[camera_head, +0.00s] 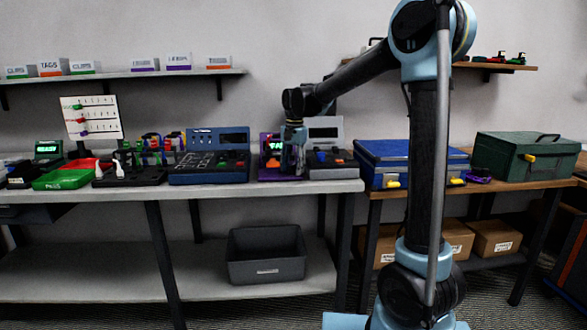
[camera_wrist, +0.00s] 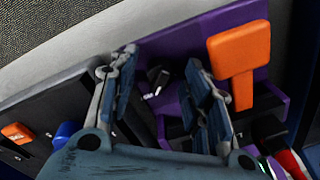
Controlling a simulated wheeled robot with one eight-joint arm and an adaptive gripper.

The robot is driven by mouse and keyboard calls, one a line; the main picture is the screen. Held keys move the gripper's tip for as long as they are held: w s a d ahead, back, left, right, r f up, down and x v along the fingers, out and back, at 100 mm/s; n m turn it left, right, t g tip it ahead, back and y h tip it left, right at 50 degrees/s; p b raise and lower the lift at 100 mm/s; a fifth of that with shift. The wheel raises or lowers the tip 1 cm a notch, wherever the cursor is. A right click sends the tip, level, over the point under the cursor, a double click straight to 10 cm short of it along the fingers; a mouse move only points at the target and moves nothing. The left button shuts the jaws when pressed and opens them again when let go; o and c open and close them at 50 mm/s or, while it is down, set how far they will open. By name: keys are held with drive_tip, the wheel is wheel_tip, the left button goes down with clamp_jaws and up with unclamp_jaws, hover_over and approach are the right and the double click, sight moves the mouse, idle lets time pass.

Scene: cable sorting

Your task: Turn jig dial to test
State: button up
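The purple jig (camera_head: 268,172) stands on the grey bench, right of the blue tester, with a green-lit display (camera_head: 276,146) partly covered by my gripper (camera_head: 293,165). In the wrist view the purple jig (camera_wrist: 184,104) carries a small black dial (camera_wrist: 157,76) with a white mark. My gripper (camera_wrist: 161,62) is open, with one finger on each side of the dial. I cannot tell whether the fingers touch it. The setting the dial points to is too small to read.
An orange paddle (camera_wrist: 238,62) stands up from the jig beside the right finger. A grey device with a blue knob (camera_wrist: 66,133) and an orange handle (camera_wrist: 17,132) adjoins the jig. The blue tester (camera_head: 208,178) and blue case (camera_head: 405,152) stand close by.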

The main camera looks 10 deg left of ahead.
sight(294, 165)
wheel_tip(294, 165, up, 12)
drive_tip(key=shift+d, duration=0.3)
idle(0.5)
